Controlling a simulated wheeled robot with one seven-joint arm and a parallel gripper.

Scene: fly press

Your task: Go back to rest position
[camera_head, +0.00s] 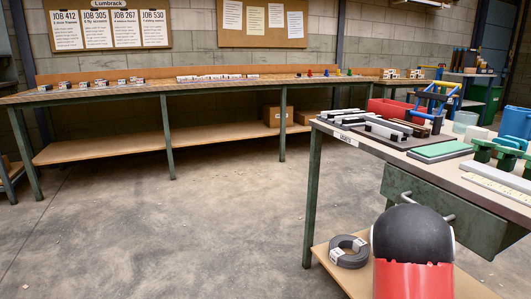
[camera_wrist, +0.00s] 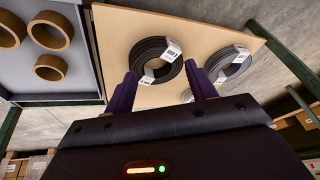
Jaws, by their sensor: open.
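My gripper (camera_wrist: 161,70) shows in the wrist view with its two purple fingers spread and nothing held between them. Beyond the fingertips, a dark coil (camera_wrist: 147,50) with a white tag lies on a light wooden board (camera_wrist: 113,40). It appears apart from the fingers, though the exact gap is hard to judge. In the head view a tagged dark coil (camera_head: 341,257) lies on the lower shelf of the right bench. My gripper cannot be made out in the head view.
The right bench (camera_head: 345,141) holds a green pad, bars, red bins and tools. A long bench (camera_head: 130,89) runs along the back wall with small items. Brown rolls (camera_wrist: 50,67) lie on a grey surface. The concrete floor (camera_head: 200,220) between the benches is clear.

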